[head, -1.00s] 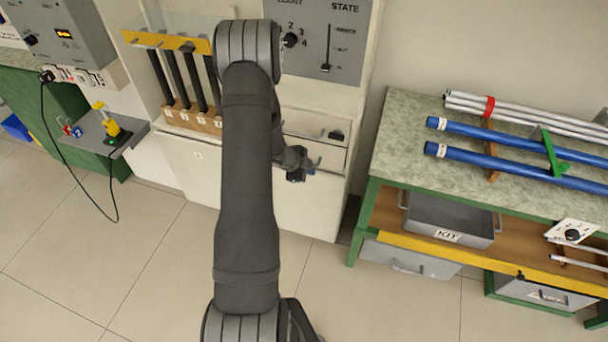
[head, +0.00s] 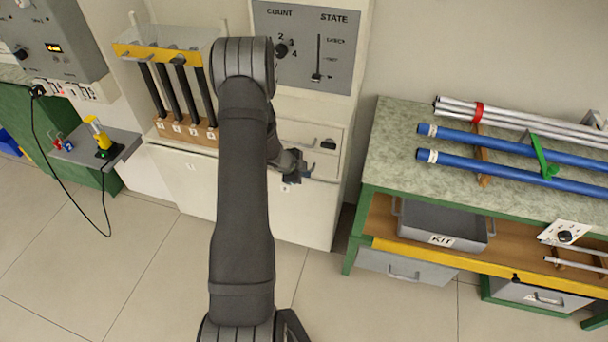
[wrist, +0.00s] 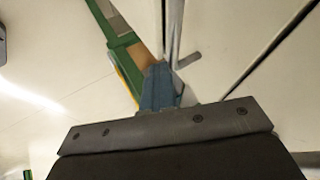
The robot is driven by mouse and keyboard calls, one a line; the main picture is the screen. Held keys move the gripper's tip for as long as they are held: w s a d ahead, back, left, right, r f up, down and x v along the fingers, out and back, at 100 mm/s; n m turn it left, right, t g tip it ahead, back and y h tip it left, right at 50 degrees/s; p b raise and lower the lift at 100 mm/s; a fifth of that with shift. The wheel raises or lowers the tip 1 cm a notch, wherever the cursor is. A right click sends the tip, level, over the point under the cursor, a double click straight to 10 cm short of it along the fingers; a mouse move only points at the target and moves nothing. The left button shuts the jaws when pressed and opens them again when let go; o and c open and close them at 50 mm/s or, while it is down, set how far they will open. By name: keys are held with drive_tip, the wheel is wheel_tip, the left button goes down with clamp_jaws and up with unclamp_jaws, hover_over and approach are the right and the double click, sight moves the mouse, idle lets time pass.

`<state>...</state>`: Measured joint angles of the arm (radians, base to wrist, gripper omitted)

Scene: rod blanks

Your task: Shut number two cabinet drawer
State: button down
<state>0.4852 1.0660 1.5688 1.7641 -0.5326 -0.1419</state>
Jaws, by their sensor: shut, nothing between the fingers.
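The white cabinet (head: 315,215) stands behind my arm in the head view.
A control panel (head: 340,55) with a dial and slider is above the drawers. Left of my arm, black rods stand in a numbered wooden rack (head: 185,131). The green-framed bench (head: 395,130) at right holds pipes, with a KIT tray (head: 440,222) below. The floor in front is clear.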

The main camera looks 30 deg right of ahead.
drive_tip(key=shift+w+d+r, duration=0.1)
drive_tip(key=s+a+r, duration=0.3)
drive_tip(key=a+r, duration=0.4)
drive_tip(key=a, duration=0.2)
drive_tip(key=shift+s+r, duration=0.35)
drive_tip(key=shift+r, duration=0.05)
drive_tip(key=shift+f, duration=0.1)
drive_tip(key=w+d+f, duration=0.3)
drive_tip(key=d+f, duration=0.4)
drive_tip(key=d, duration=0.1)
drive_tip(key=shift+w+d+f, duration=0.25)
drive_tip(key=shift+d+f, duration=0.15)
